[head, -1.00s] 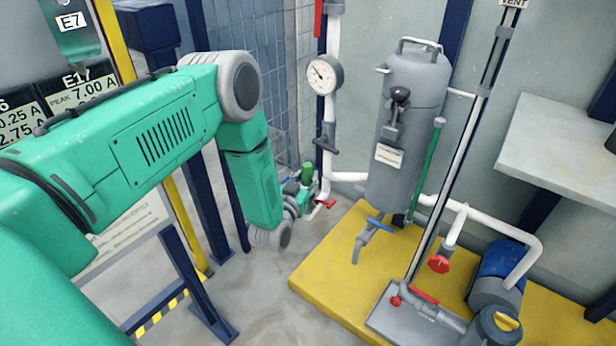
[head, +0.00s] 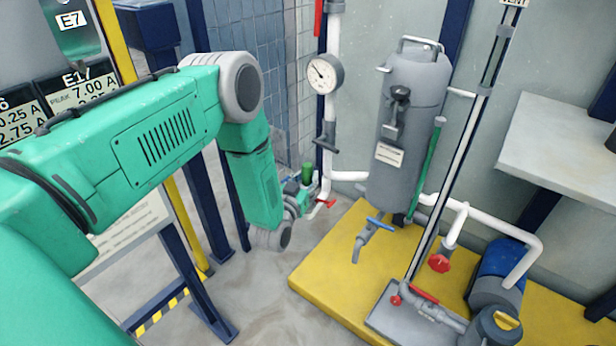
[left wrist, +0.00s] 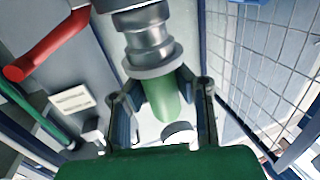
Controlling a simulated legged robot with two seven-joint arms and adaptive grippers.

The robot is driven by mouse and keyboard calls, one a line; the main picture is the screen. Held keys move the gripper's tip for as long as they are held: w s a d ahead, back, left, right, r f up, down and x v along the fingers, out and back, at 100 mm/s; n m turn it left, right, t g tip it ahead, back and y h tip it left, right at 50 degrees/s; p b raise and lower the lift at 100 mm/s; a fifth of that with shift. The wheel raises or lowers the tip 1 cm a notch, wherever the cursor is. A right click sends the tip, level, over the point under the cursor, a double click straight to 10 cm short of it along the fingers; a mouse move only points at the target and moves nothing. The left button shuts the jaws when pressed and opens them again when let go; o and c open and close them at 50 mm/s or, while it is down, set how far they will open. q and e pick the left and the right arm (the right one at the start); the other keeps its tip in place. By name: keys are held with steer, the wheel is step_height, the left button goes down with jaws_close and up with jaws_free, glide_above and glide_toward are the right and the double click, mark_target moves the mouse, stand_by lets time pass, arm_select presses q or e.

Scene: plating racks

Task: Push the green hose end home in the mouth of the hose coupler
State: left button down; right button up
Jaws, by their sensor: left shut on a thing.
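The green hose end (left wrist: 165,100) is a smooth green cylinder in the middle of the left wrist view. It also shows as a short green upright piece in the head view (head: 307,172). My left gripper (left wrist: 168,92) is shut on it, with a dark finger on each side. The hose coupler (left wrist: 150,45) is a grey stepped metal fitting with a wide rim. The hose end meets the coupler at this rim, roughly in line with it; how deep it sits inside is hidden. In the head view my left wrist partly hides this place. My right gripper is not in view.
A red lever (left wrist: 42,45) is close to the coupler; a red handle also shows in the head view (head: 327,203). A white pipe with a gauge (head: 324,74) rises behind. A grey tank (head: 410,120) stands over a yellow plinth (head: 330,265) to the right. Floor in front is clear.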

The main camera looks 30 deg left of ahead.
mark_target(307, 187)
arm_select(q)
steer(key=shift+f+b, duration=1.1)
steer(key=shift+f, duration=0.5)
steer(key=c, duration=1.3)
jaws_free()
steer(key=shift+s, duration=0.15)
steer(key=s, duration=0.3)
steer(key=s+d, duration=0.1)
steer(key=s, duration=0.3)
steer(key=s+d, duration=0.1)
steer(key=s, duration=0.3)
steer(key=shift+s+d+f, duration=0.1)
steer(key=shift+s, duration=0.15)
